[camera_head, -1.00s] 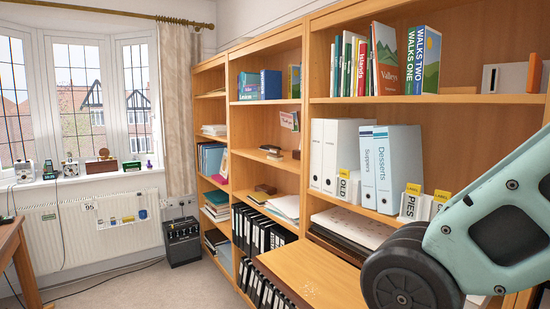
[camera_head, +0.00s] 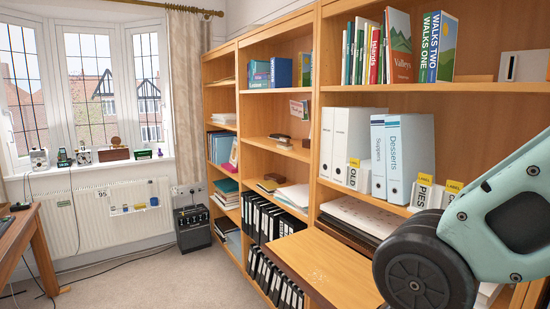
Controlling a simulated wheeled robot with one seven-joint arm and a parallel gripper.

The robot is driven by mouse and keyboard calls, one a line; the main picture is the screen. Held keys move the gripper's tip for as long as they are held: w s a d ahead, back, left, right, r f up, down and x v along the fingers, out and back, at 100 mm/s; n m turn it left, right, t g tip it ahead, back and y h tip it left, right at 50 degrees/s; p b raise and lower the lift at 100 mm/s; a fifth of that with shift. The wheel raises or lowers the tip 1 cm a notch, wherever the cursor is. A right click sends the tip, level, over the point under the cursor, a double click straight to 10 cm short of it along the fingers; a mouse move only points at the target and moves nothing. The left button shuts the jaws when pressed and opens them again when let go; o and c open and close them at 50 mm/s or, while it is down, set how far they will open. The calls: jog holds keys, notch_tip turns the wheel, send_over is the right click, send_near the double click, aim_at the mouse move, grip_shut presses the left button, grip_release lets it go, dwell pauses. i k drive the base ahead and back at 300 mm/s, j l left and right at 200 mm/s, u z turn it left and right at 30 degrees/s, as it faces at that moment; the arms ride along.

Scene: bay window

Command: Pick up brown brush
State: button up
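Two small brown objects lie on the middle bookcase, and either could be the brown brush. One small brown object (camera_head: 282,140) lies on its middle shelf, near the front edge. Another brown object (camera_head: 272,179) lies one shelf lower, beside some white papers. Both are too small to make out bristles, so I cannot tell which is the brush. My gripper is out of view. Only a pale green and black part of my arm shows at the lower right, well apart from both objects.
A wooden surface (camera_head: 322,262) juts out in front of the right bookcase. A black heater-like box (camera_head: 193,228) stands by the radiator (camera_head: 110,212). A desk (camera_head: 18,238) edges in at left.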

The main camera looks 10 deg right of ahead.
aim_at(284, 143)
jog(key=i+j+z, duration=0.4)
jog(key=i+j, duration=0.85)
jog(key=j, duration=0.15)
